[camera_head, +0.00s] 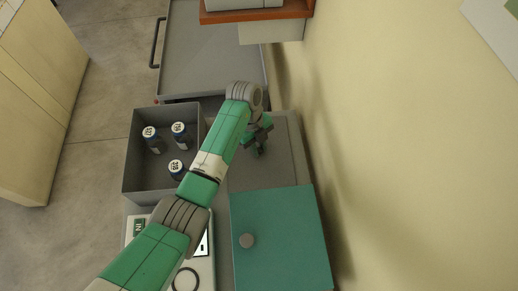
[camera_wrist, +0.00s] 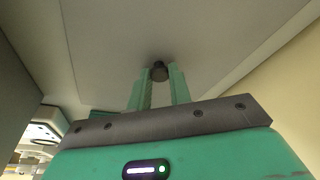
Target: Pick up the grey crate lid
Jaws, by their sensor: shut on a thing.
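The grey crate lid (camera_head: 270,175) is a flat grey panel to the right of the open grey crate (camera_head: 127,165) in the head view. In the wrist view the lid (camera_wrist: 215,45) fills most of the upper picture, with a small dark round knob (camera_wrist: 159,71) on it. My gripper (camera_head: 260,152) is over the lid, and its two green fingers (camera_wrist: 159,80) are shut on the knob, one on each side. My arm passes over the crate's right side and hides part of it. I cannot tell whether the lid rests on the surface or is raised.
Several labelled dark bottles (camera_head: 180,132) stand in the crate. A teal box with a round knob (camera_head: 290,250) lies just below the lid. A white device (camera_head: 203,270) is below the crate, partly behind my arm. A wall (camera_head: 400,150) runs close along the right.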

